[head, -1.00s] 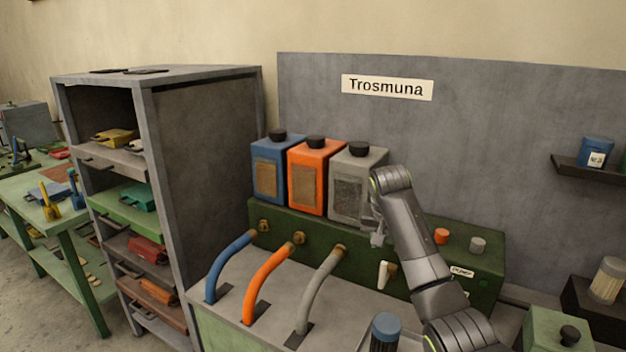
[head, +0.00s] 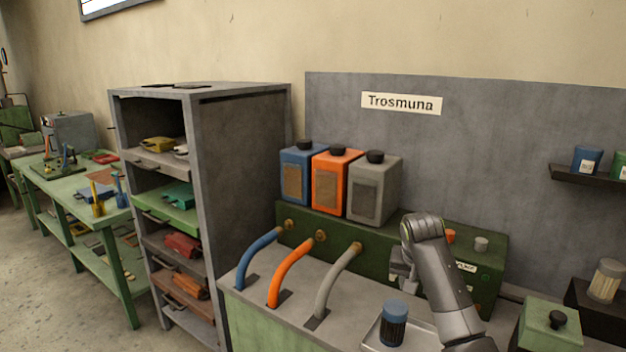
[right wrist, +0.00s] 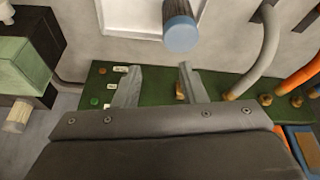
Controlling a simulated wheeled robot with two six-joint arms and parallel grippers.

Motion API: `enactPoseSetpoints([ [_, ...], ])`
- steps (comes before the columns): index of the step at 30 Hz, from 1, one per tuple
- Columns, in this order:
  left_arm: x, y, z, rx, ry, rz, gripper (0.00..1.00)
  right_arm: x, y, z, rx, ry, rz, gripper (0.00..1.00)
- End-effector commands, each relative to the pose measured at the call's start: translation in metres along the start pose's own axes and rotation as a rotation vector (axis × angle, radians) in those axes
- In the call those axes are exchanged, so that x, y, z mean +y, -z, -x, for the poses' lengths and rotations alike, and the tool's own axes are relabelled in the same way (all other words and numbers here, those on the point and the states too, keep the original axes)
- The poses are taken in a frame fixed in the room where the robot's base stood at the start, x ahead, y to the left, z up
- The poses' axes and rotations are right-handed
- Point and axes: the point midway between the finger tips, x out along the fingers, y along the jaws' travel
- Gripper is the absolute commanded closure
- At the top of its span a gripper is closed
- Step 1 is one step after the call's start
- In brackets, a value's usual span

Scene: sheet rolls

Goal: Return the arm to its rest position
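My right arm comes in from the bottom right in the head view, with its right gripper (head: 403,270) in front of the green pump box (head: 330,232), right of the grey hose (head: 335,280). The right wrist view shows the same gripper (right wrist: 160,68) with two fingers wide apart and nothing between them. The green box lies behind the fingers there. My left gripper is in neither view.
A blue-capped jar (head: 394,322) stands on a pale tray (head: 371,337) close to my right gripper; its blue cap also shows in the right wrist view (right wrist: 180,35). Blue (head: 297,172), orange (head: 332,180) and grey (head: 372,187) canisters stand on the green box. A grey shelf rack (head: 240,170) is left.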

Motion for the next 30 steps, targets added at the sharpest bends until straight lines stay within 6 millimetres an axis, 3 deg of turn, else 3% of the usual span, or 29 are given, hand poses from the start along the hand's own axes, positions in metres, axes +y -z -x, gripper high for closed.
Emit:
enactPoseSetpoints([
  [8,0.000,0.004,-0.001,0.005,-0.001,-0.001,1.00,0.023,-0.046,-0.043,-0.010,0.007,0.039,0.62],
  [11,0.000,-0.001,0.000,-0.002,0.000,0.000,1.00,0.037,-0.074,-0.064,-0.016,0.010,0.060,0.62],
  [15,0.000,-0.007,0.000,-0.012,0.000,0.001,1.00,0.064,-0.126,-0.091,-0.021,0.016,0.095,0.62],
  [21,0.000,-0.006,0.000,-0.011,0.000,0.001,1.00,0.103,-0.204,-0.113,-0.024,0.023,0.146,0.62],
  [26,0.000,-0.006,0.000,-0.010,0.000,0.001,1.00,0.135,-0.267,-0.116,-0.027,0.024,0.184,0.62],
  [30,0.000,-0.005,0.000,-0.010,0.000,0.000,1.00,0.162,-0.321,-0.107,-0.029,0.020,0.216,0.62],
])
